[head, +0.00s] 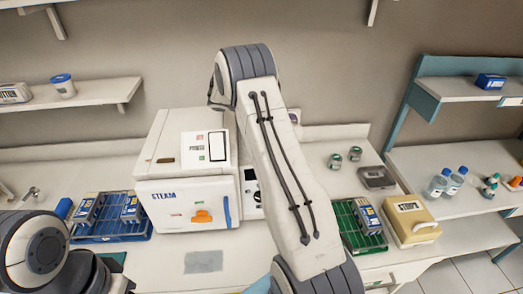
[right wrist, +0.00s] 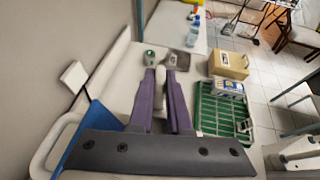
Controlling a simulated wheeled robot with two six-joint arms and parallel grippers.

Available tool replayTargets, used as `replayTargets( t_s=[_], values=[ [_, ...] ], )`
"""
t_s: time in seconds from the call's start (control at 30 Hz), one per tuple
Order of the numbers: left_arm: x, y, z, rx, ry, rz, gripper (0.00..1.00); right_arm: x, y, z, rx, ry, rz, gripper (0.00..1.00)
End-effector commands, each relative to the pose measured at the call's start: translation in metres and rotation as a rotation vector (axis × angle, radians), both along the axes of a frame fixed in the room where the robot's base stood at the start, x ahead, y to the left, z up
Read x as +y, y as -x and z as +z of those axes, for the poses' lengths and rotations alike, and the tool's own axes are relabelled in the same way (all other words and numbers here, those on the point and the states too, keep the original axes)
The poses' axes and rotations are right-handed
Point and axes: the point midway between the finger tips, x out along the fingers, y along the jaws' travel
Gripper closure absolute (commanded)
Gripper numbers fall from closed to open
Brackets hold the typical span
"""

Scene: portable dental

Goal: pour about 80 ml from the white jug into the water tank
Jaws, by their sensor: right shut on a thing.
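My right gripper (right wrist: 161,74) shows in the right wrist view, its purple-grey fingers closed on a narrow white piece (right wrist: 160,96). This looks like part of the white jug, but most of its body is hidden, so its tilt and contents cannot be told. In the head view my right arm crosses the middle and hides this gripper and the jug. The white STEAM unit (head: 188,204) stands on the counter left of my arm. I cannot make out the water tank for certain. My left arm is at the lower left, its gripper out of view.
A blue rack (head: 110,238) with packets stands left of the unit. On the right are a green rack (head: 373,248), a tan box (head: 411,220), a grey box (head: 377,178) and two small jars (head: 355,154). A grey-blue cloth (head: 203,262) lies in front.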

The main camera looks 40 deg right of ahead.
Motion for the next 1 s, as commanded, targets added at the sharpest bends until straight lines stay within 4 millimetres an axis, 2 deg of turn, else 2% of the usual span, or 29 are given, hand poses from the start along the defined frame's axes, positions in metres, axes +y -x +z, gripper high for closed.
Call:
replayTargets(
  t_s=[0.73, 0.77, 1.0],
  values=[
    [0.0, 0.0, -0.012, 0.0, 0.0, 0.002, 0.5, 0.002, 0.002, 0.005, 0.028, 0.076, -0.007, 1.0],
    [0.0, 0.0, -0.008, 0.0, 0.0, 0.002, 0.5, 0.001, 0.002, 0.007, 0.024, 0.067, -0.007, 1.0],
    [0.0, 0.0, 0.056, -0.001, 0.001, -0.007, 0.5, -0.003, -0.006, 0.018, -0.071, -0.183, 0.014, 1.0]
  ],
)
